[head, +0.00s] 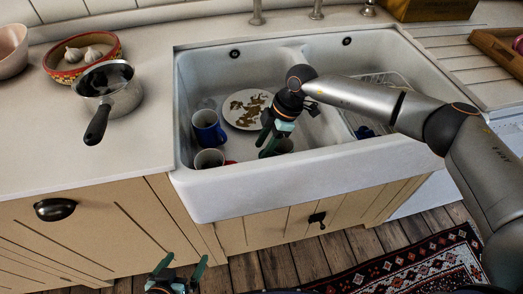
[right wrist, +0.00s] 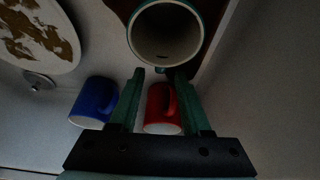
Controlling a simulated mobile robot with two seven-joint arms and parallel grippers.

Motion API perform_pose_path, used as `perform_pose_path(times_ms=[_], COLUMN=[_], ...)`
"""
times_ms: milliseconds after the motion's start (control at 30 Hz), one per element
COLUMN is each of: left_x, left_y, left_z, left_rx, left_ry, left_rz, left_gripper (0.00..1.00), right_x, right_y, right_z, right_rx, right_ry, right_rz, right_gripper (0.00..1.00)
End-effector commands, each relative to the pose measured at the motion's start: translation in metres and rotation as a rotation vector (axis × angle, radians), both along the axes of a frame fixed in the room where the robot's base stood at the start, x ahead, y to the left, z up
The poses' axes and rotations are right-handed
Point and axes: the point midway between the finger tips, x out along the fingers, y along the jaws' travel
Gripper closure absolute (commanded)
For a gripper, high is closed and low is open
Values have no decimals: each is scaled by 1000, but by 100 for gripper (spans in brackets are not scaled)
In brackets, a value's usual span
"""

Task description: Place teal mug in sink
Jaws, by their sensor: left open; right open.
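The teal mug (right wrist: 166,35), pale inside, shows mouth toward the camera just beyond my right fingertips in the right wrist view. In the head view, a dim mug shape (head: 284,146) in the sink (head: 240,180), partly behind my right gripper, appears to be it. My right gripper (head: 266,146) is open and low inside the left part of the sink. In the wrist view its fingers (right wrist: 158,76) are apart, near the mug's rim; contact is unclear. My left gripper (head: 182,265) is open and empty in front of the cabinet.
A blue mug (head: 207,128), a red mug (head: 209,159) and a patterned plate (head: 247,109) lie in the sink's left part. A rack (head: 378,88) is in the right part. A saucepan (head: 112,91) and a bowl of garlic (head: 72,66) stand on the left counter.

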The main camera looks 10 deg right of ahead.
Motion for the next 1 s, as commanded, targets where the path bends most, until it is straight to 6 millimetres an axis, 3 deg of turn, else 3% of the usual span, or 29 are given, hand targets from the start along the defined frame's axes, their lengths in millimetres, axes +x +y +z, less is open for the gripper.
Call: perform_pose_path(times_ms=[200, 400, 600, 1000], left_x=[1, 0, -2, -3], left_y=[4, 7, 7, 6], left_z=[4, 3, 1, 1], left_rx=[5, 9, 10, 8], left_ry=[-5, 0, 5, 6], left_rz=[7, 12, 12, 10], left_gripper=[0, 0, 0, 0], right_x=[2, 1, 1, 1], right_y=[-20, -32, -38, -38], right_z=[50, 81, 95, 95], right_rx=[0, 0, 0, -1], right_ry=[-5, -3, -1, -1], right_rz=[-2, -1, 0, 0], right_gripper=[52, 52, 52, 52])
